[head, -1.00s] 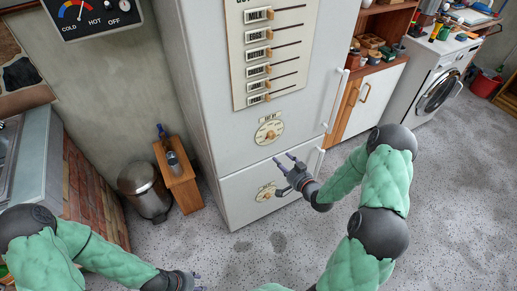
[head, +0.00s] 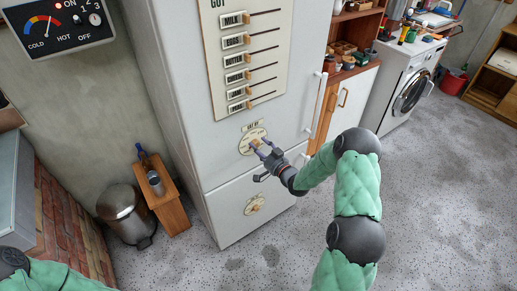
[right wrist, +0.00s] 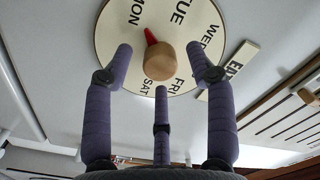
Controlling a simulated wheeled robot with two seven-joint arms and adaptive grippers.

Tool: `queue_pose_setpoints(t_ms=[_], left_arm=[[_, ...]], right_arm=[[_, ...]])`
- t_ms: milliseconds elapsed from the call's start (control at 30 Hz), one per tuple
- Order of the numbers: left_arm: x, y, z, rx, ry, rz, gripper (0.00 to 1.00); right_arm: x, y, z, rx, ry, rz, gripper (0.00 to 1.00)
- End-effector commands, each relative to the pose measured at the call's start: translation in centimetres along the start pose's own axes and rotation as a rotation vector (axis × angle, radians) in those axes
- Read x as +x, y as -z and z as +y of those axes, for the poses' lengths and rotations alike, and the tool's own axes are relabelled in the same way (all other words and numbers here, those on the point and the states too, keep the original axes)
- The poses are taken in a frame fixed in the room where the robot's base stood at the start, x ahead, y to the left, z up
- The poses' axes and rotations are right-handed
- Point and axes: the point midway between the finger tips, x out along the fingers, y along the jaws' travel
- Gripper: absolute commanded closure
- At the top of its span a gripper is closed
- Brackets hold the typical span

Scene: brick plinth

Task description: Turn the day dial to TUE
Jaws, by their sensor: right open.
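The day dial (head: 246,136) is a round cream disc on the white fridge's upper door. In the right wrist view the dial (right wrist: 112,28) shows MON, TUE, WED, FRI and SAT around a wooden knob (right wrist: 160,64). The knob's red pointer (right wrist: 150,36) points at the right side of MON, towards the gap before TUE. My right gripper (head: 264,149) is open in front of the dial. Its purple fingers stand on either side of the knob and below it; contact cannot be told. My left gripper is out of view.
A second dial (head: 254,205) sits on the fridge's lower door. A sliding-tab list panel (head: 217,75) is above the day dial. A door handle (head: 315,105) stands out at the right. A bin (head: 125,215) and small wooden stand (head: 168,205) are left of the fridge.

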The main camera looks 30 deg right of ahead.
Motion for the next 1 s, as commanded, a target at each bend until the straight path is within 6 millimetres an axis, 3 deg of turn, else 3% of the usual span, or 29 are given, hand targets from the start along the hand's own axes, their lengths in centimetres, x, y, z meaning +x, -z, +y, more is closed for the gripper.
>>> queue_pose_setpoints(t_ms=[400,600,1000], left_arm=[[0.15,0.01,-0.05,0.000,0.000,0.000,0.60],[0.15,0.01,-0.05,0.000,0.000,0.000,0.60],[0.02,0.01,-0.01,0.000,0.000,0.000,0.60]], right_arm=[[0.72,0.06,-0.02,0.000,0.000,0.001,0.47],[0.71,0.06,-0.02,0.000,0.000,0.001,1.00],[0.71,0.14,-0.03,0.052,0.001,0.003,1.00]])
